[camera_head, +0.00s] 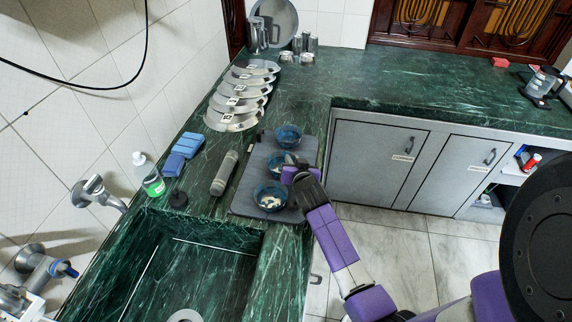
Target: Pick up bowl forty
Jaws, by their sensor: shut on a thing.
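Three blue bowls stand in a row on a grey board on the green counter. The far bowl (288,136) is clear of my gripper. The middle bowl (275,167) is touched at its right side by my gripper (290,168), which is shut on its rim. The near bowl (270,196) holds pale pieces. No number can be read on any bowl, so I cannot tell which is bowl forty. My fingertips are small and partly hidden by the purple gripper body.
The grey board (243,202) lies beside a sink (190,262). A grey cylinder (224,172), blue sponges (182,153) and a soap bottle (144,168) are to the left. Overlapping metal plates (232,122) stand behind. The counter at the back right is mostly clear.

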